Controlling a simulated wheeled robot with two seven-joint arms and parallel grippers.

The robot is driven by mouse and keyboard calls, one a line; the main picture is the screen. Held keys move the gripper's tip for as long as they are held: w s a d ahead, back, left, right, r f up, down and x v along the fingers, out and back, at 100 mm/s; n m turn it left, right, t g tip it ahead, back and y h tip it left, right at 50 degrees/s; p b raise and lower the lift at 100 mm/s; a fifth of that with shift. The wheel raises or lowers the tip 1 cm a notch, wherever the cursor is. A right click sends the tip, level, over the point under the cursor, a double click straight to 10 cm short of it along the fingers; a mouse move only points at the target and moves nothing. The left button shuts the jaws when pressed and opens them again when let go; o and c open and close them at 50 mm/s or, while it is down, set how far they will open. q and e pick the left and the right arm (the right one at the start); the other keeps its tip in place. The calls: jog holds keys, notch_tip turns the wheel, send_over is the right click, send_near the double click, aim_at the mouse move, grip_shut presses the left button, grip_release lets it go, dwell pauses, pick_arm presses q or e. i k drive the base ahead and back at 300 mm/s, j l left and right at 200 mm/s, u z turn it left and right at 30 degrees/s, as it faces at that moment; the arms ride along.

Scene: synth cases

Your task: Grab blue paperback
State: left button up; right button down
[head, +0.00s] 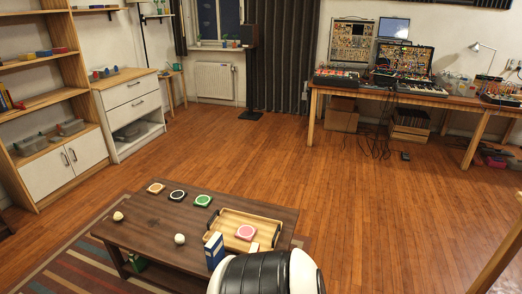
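A blue upright item with a white edge (214,250) stands on the dark wooden coffee table (150,235), at the front left corner of the wooden tray. It may be the blue paperback or a small carton; I cannot tell which. My black and white arm part (262,272) rises at the bottom edge, just right of the blue item, and may hide some of its surroundings. Neither of my grippers shows. A small blue object (44,53) also lies on the left shelf; I cannot tell what it is.
The wooden tray (270,217) holds a pink coaster (245,232). Orange (155,188), black (177,195) and green (203,200) round-topped coasters line the table's back. Two pale balls (180,239) sit left. A bookcase (45,105) stands left, a desk (460,102) back right. The middle floor is clear.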

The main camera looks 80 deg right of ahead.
aim_at(214, 249)
jog(key=l+z, duration=0.1)
jog(key=z, duration=2.05)
